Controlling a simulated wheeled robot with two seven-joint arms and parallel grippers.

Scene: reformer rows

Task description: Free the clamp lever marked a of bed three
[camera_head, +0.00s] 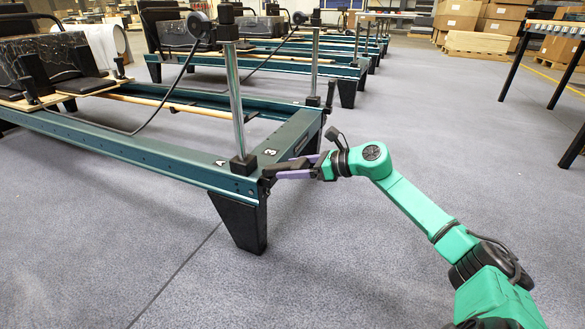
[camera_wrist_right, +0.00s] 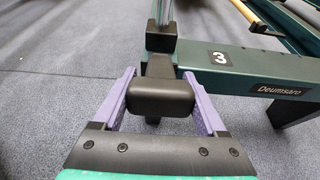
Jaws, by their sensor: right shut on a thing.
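Bed three is the nearest teal-framed reformer (camera_head: 150,155); a number 3 plate is on the top of its end beam, and the plate (camera_wrist_right: 219,58) also shows in the right wrist view. A letter A is on the frame beside the foot of the near upright post (camera_head: 236,105). The black clamp lever (camera_wrist_right: 160,97) sticks out at that corner, below the post. My right gripper (camera_head: 290,170) is shut on the lever, with a purple finger on each side of it. The head view mostly hides the lever behind the fingers. My left gripper is not in view.
A black leg (camera_head: 240,222) stands under the frame corner. A second post (camera_head: 314,62) rises at the beam's far end. More reformers stand in rows behind. A table (camera_head: 555,27) and cardboard boxes (camera_head: 470,15) are at the upper right. The grey floor in front is clear.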

